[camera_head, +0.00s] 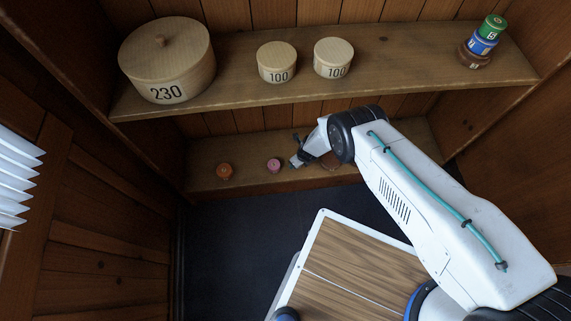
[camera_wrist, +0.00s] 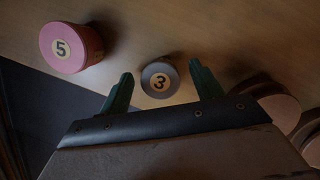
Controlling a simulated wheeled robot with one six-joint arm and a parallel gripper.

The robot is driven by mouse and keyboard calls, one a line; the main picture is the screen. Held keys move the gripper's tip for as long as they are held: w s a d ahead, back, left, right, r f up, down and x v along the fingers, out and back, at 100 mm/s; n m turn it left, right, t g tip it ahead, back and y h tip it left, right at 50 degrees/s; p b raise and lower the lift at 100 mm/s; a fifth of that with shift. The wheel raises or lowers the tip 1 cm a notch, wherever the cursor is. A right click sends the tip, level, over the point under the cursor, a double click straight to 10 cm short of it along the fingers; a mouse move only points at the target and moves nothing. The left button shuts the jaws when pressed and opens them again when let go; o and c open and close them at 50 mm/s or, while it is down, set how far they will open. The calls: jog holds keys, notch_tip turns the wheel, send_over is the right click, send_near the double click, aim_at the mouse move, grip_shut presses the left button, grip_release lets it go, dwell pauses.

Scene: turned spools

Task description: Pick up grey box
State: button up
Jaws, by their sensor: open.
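The grey box is a small round grey piece (camera_wrist: 157,82) with a pale disc marked 3. In the wrist view it stands on the wooden shelf between the tips of my gripper (camera_wrist: 161,84). The two dark green fingers are open, one on each side of it, and nothing is clamped. I cannot tell whether either finger touches it. In the head view my gripper (camera_head: 301,156) reaches down to the lower shelf, and the grey box is hard to make out there.
A pink round box (camera_wrist: 70,47) marked 5 stands left of it, also in the head view (camera_head: 274,165). Brown round pieces (camera_wrist: 277,103) are close at right. The upper shelf (camera_head: 225,85) above my gripper holds wooden boxes and a stack.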

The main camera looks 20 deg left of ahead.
jog(key=shift+w+f, duration=0.1)
jog(key=shift+f, duration=0.3)
jog(key=shift+c, duration=0.4)
jog(key=shift+a, duration=0.1)
jog(key=c, duration=1)
jog(key=shift+r, duration=0.15)
